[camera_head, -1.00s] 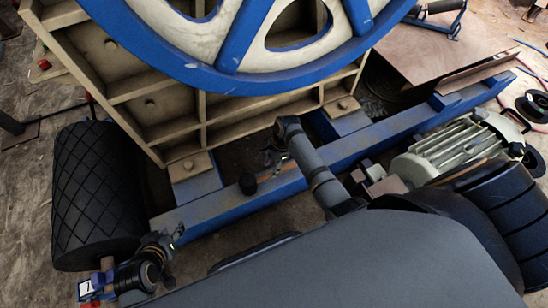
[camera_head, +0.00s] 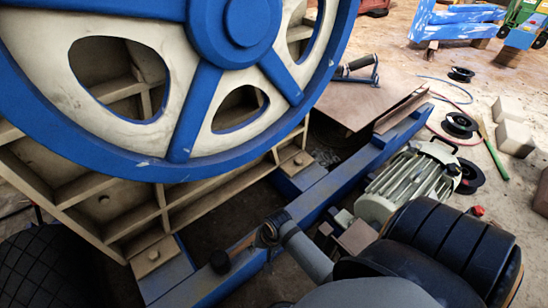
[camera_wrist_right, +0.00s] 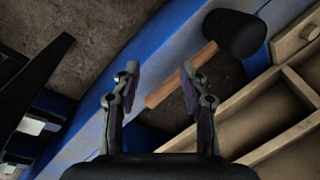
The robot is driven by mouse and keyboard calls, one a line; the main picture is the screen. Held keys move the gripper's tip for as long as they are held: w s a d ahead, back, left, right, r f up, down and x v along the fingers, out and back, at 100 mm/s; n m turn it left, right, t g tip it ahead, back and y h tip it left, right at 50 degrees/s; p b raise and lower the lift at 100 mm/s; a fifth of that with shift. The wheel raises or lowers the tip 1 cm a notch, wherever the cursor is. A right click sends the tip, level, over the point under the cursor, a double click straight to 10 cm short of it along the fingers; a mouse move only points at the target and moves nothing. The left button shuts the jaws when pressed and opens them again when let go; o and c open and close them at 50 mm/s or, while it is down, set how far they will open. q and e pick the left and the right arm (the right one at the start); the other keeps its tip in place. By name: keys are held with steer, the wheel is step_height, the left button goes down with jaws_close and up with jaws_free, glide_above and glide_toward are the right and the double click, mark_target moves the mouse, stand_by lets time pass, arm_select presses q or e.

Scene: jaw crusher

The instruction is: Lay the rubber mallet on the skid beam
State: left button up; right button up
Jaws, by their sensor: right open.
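The rubber mallet, with a black head (camera_head: 219,261) and a wooden handle (camera_head: 243,245), shows at the inner side of the long blue skid beam (camera_head: 330,187). I cannot tell whether the mallet touches the beam. My right gripper (camera_head: 266,234) is at the handle's end; its fingers (camera_wrist_right: 160,70) are apart, with the handle's end showing between them. My left gripper is out of view.
A big blue and cream flywheel (camera_head: 185,70) and the ribbed crusher frame (camera_head: 130,220) stand close on the left. Cables and pale blocks (camera_head: 513,135) lie farther right.

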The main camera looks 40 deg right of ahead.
steer(key=s+r+n+t, duration=0.2)
steer(key=s+r+n, duration=0.3)
steer(key=s+n, duration=0.2)
steer(key=shift+s+d+r+n+h, duration=0.2)
steer(key=shift+d+n+h, duration=0.25)
steer(key=shift+n, duration=0.55)
arm_select(q)
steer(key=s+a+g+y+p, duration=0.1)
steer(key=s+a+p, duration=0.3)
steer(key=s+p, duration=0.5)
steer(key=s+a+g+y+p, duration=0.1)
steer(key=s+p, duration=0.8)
steer(key=p, duration=1.4)
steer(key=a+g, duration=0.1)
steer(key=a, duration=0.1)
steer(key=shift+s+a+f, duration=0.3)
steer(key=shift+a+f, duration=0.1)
arm_select(e)
steer(key=s+d+g+h, duration=0.1)
steer(key=s+d, duration=0.3)
steer(key=s, duration=0.5)
steer(key=s+d+g+h, duration=0.1)
steer(key=s+d, duration=0.2)
steer(key=s, duration=0.6)
steer(key=shift+s+d+f+g, duration=0.2)
steer(key=shift+d+f+g, duration=0.2)
